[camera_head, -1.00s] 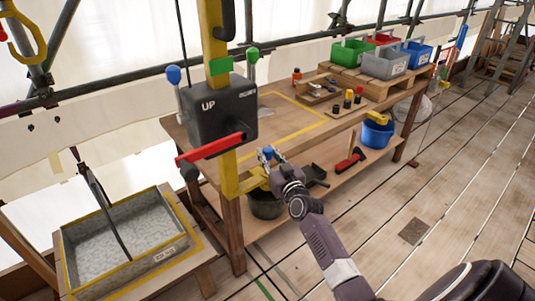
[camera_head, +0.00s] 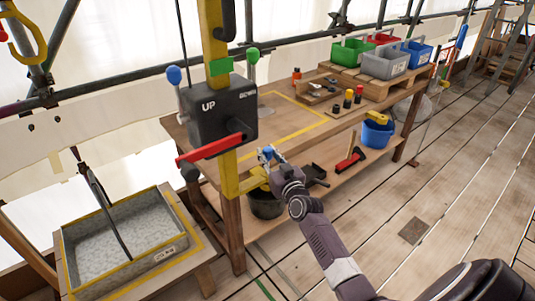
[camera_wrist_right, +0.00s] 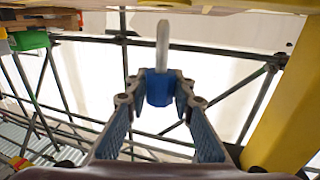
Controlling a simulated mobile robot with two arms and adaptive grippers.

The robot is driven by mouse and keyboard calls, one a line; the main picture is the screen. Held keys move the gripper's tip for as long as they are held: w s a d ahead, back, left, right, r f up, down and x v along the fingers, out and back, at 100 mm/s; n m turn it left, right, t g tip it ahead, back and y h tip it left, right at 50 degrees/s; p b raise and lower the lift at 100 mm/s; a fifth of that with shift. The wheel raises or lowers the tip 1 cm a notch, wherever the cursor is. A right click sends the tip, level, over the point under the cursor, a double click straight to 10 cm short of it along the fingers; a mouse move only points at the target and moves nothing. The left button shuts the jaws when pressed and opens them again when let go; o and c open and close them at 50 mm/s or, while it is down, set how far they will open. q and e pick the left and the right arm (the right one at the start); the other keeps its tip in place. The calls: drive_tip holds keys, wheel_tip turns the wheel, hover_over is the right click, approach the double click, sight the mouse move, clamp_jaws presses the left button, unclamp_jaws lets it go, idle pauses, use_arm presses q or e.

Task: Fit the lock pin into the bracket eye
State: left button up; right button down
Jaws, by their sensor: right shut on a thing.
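The lock pin has a blue grip and a pale metal shaft. My right gripper (camera_head: 266,158) is shut on the blue grip, beside the yellow post at the bench's near corner. In the right wrist view, the lock pin (camera_wrist_right: 159,88) stands between the fingertips of the right gripper (camera_wrist_right: 160,84), its shaft pointing up in the picture. The shaft tip shows just below a yellow part along the top edge. A yellow bracket (camera_head: 254,180) juts from the post just below the gripper. I cannot make out the eye. My left gripper is not in view.
A grey box marked UP (camera_head: 222,113) with a red-handled lever (camera_head: 210,148) is on the yellow post (camera_head: 230,175). The workbench (camera_head: 290,143) carries small parts and coloured bins. A black bucket (camera_head: 265,206) stands below. A grey tray (camera_head: 125,240) lies at left.

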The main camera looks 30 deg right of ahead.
drive_tip(key=shift+f+b, duration=1.75)
drive_tip(key=shift+f, duration=0.3)
drive_tip(key=shift+f, duration=0.1)
drive_tip(key=shift+f+b, duration=0.45)
drive_tip(key=shift+f, duration=0.1)
drive_tip(key=shift+f+b, duration=0.4)
